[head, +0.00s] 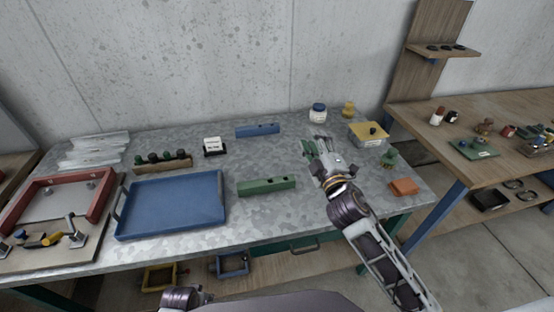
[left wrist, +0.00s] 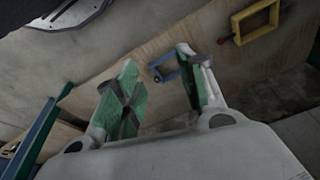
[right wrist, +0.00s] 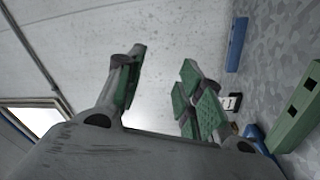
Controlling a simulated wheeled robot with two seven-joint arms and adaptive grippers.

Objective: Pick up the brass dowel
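I cannot make out a thing that is surely the brass dowel. A brass-coloured rounded piece (head: 349,109) stands at the back right of the metal table. A short yellow cylinder (head: 52,239) lies on the board at the far left. My right gripper (head: 316,148) is over the right part of the table, in front of the white jar with a blue lid (head: 318,113). In the right wrist view its green-padded fingers (right wrist: 165,85) stand apart with nothing between them. My left gripper (left wrist: 160,90) is open and empty, low in front of the table; its fingers are outside the head view.
A blue tray (head: 172,232) takes the left middle. A green block (head: 267,186) and a blue block (head: 257,130) lie in the centre. A yellow box (head: 368,139), green piece (head: 389,158) and orange block (head: 404,187) stand at the right. Table around the green block is bare.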

